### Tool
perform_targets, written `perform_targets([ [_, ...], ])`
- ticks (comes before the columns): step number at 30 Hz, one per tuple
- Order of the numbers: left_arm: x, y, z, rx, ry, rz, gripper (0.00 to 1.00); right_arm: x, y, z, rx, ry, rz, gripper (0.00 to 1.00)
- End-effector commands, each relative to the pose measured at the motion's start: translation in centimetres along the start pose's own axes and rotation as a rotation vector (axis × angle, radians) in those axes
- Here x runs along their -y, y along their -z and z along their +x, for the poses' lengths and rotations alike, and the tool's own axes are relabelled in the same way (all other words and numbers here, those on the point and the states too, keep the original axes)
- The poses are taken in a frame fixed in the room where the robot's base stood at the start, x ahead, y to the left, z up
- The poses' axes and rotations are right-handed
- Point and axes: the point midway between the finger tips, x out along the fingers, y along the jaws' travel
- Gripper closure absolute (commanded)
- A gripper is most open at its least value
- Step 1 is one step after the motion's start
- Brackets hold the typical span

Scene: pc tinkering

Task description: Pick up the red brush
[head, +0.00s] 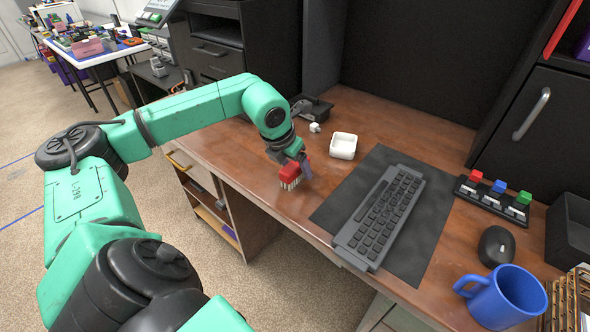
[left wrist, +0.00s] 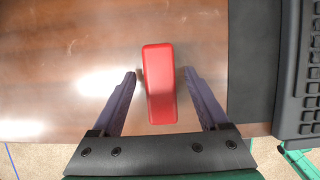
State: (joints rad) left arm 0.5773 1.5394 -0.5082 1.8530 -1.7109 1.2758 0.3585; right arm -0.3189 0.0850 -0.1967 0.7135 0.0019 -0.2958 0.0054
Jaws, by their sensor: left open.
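The red brush (head: 291,172) stands on the wooden desk (head: 232,153) near its front left edge, its pale bristles facing down. In the left wrist view the brush (left wrist: 160,84) shows from above as a long red block. My left gripper (head: 291,160) is right over the brush, and its wrist hides part of it. In the left wrist view the open fingers (left wrist: 160,80) lie on either side of the brush's near part, with a gap on each side. My right gripper is not in view.
A keyboard (head: 380,215) lies on a dark mat (head: 327,209) to the right of the brush. A blue mug (head: 508,297), black mouse (head: 496,246) and coloured switches (head: 497,187) are farther right.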

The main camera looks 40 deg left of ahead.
Motion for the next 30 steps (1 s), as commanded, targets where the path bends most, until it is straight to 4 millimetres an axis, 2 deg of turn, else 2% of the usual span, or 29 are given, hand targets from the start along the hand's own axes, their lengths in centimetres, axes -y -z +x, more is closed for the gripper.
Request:
perform_targets([
  [2,0.0,0.0,0.0,0.000,0.000,0.000,0.22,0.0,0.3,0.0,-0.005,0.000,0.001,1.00],
  [8,0.0,0.0,-0.1,0.000,0.000,0.000,0.95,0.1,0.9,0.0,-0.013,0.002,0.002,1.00],
  [9,0.0,0.0,-0.1,0.000,0.000,0.000,1.00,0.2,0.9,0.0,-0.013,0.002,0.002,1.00],
  [17,0.0,-0.1,-0.2,0.001,0.000,0.000,1.00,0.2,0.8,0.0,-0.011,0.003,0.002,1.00],
  [22,0.0,-0.7,-1.6,0.003,0.001,0.000,1.00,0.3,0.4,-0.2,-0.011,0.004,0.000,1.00],
  [25,0.1,-1.6,-3.7,0.005,0.002,0.001,1.00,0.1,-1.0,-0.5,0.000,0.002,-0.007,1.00],
  [27,0.1,-2.5,-5.8,0.008,0.004,0.000,1.00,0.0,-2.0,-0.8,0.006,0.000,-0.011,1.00],
  [30,0.2,-4.2,-9.8,0.010,0.006,0.000,1.00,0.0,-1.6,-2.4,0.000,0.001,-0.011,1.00],
])
